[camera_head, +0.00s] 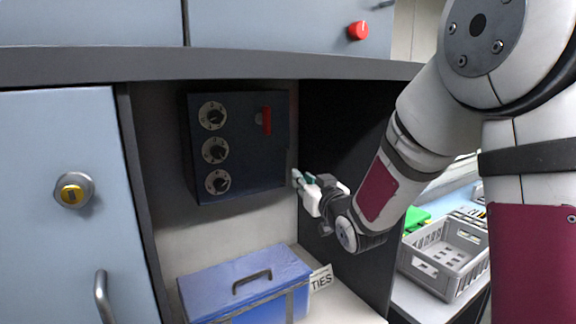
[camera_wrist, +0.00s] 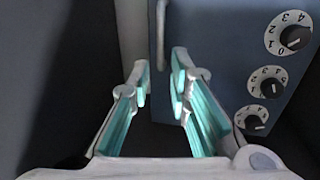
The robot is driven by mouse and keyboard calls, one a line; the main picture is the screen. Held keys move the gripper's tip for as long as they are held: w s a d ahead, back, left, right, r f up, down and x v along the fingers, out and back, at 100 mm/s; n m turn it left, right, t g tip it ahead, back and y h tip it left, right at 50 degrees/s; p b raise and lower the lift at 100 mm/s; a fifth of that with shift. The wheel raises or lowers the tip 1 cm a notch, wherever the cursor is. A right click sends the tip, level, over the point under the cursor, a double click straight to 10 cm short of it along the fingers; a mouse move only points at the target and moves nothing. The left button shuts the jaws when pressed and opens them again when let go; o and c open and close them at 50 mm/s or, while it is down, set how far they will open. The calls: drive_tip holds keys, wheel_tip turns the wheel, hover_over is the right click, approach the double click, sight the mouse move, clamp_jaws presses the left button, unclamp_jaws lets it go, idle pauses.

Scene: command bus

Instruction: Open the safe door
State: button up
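The safe (camera_head: 238,145) is a dark blue box at the back of an open cabinet bay. The safe door looks shut. My gripper (camera_head: 302,178) is just right of the safe's lower right side, apart from it in the picture. In the wrist view my gripper (camera_wrist: 161,78) is open with nothing between its teal pads. The safe front (camera_wrist: 228,50) with its dials is at the right there. A pale bar (camera_wrist: 161,35) stands ahead of the fingers.
A blue toolbox (camera_head: 245,272) stands on the shelf below the safe. The dark bay wall (camera_head: 335,130) is close right of my gripper. A grey crate (camera_head: 445,262) stands at lower right. A closed blue cabinet door (camera_head: 75,190) is at left.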

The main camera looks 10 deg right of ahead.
sight(288, 167)
drive_tip(key=w, duration=0.4)
drive_tip(key=w+a, duration=0.1)
drive_tip(key=w, duration=0.6)
drive_tip(key=shift+w+a+p, duration=0.25)
drive_tip(key=shift+w+p, duration=0.05)
drive_tip(key=shift+p, duration=0.05)
clamp_jaws()
